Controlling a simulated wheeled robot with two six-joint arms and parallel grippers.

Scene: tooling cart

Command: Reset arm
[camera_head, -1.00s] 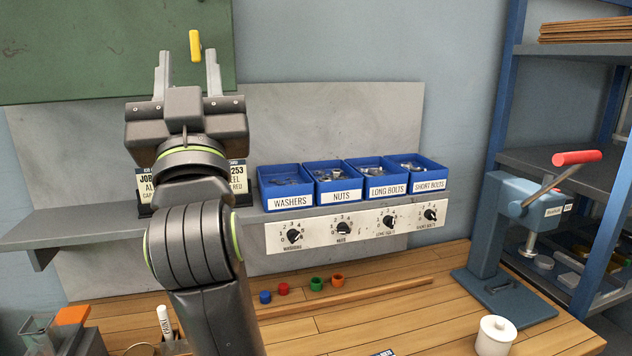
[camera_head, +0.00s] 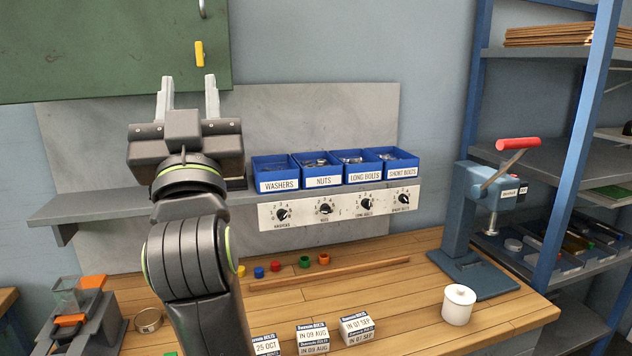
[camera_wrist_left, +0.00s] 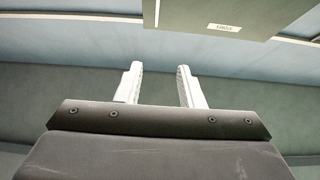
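My left gripper (camera_head: 188,98) is raised in front of the grey back panel, with its fingers pointing up below the green board. Its two fingers are apart with nothing between them. In the left wrist view the open fingers (camera_wrist_left: 159,84) also show empty, with a wall and a flat panel beyond. The left arm hides part of the shelf and the bench behind it. My right gripper is not in view.
Blue bins (camera_head: 275,173) of washers, nuts and bolts stand on the grey shelf (camera_head: 95,207), above a dial strip (camera_head: 343,209). The wooden bench (camera_head: 400,285) holds a blue press (camera_head: 460,220), a white jar (camera_head: 458,305), colored caps and date-labelled boxes (camera_head: 312,338).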

